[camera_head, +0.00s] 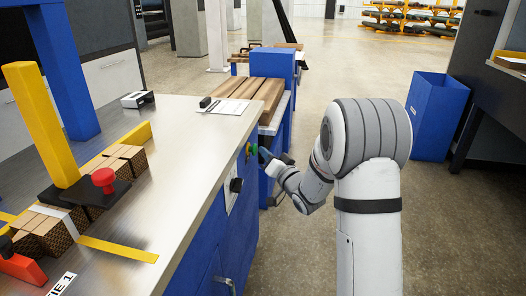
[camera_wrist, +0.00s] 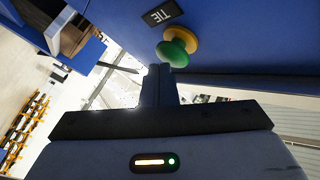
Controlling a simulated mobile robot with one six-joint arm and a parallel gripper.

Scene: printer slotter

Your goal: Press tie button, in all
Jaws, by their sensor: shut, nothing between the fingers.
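The tie button is a green mushroom button (camera_wrist: 173,53) on a yellow collar. In the wrist view it sits on a blue panel beside a black label reading TIE (camera_wrist: 162,15). In the head view the button (camera_head: 252,149) shows small on the side of the blue machine. My gripper (camera_wrist: 159,70) is shut and empty, its fingertips just short of the green button or at its edge; I cannot tell whether they touch. In the head view my gripper (camera_head: 263,154) is beside the panel, to the right of the button.
The machine's metal table (camera_head: 190,135) carries brown cartons (camera_head: 115,165), a yellow post (camera_head: 42,120), a red knob (camera_head: 103,180) and a clipboard (camera_head: 225,106). A black knob (camera_head: 236,185) is on the side panel. A blue bin (camera_head: 437,115) stands right; open floor lies between.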

